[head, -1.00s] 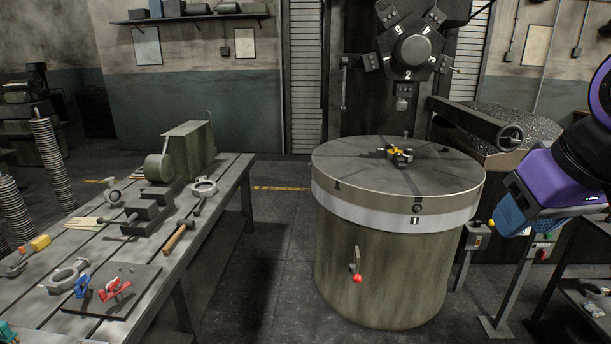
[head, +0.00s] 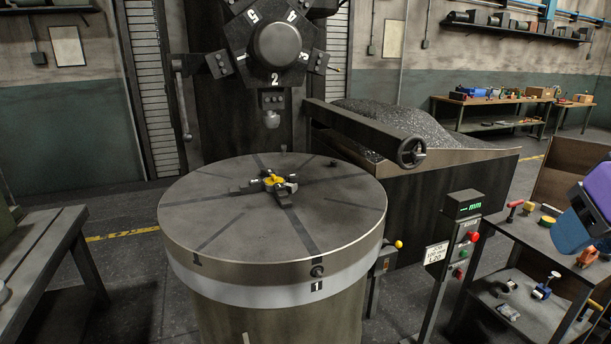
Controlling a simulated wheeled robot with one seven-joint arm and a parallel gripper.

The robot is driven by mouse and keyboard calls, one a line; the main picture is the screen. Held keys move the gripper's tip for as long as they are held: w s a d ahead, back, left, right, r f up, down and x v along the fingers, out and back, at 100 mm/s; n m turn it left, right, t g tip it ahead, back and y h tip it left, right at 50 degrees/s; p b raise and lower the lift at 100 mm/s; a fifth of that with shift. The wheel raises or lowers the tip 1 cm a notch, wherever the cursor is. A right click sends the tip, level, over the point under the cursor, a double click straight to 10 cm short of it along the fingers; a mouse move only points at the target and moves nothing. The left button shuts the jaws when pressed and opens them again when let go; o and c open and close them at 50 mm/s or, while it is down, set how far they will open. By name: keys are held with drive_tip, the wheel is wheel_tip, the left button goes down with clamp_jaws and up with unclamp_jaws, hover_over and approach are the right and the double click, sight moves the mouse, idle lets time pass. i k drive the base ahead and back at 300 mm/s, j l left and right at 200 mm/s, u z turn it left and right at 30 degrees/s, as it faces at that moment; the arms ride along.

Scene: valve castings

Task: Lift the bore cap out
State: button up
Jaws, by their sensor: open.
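A small yellow part (head: 274,183) sits among dark clamp pieces (head: 283,196) at the middle of the round machine table (head: 225,232) in the head view. It is too small to tell whether it is the bore cap or part of a casting or clamp. Part of my arm, purple and blue, shows at the right edge, well apart from the round table. My gripper's fingers are not visible.
A turret head (head: 278,47) hangs above the table's back. A bin of metal chips (head: 478,163) with a handwheel (head: 411,152) stands behind right. A control post (head: 452,245) and a tool cart (head: 515,247) stand at right. A workbench edge (head: 45,255) is at left.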

sight(274, 178)
drive_tip(key=i+l, duration=0.1)
drive_tip(key=i, duration=0.25)
drive_tip(key=i+l+u, duration=0.1)
drive_tip(key=i, duration=0.25)
drive_tip(key=i+l+u, duration=0.15)
drive_tip(key=i+u, duration=0.3)
drive_tip(key=i+l+u, duration=0.3)
drive_tip(key=u, duration=0.2)
drive_tip(key=i+l+u, duration=0.45)
drive_tip(key=k, duration=0.1)
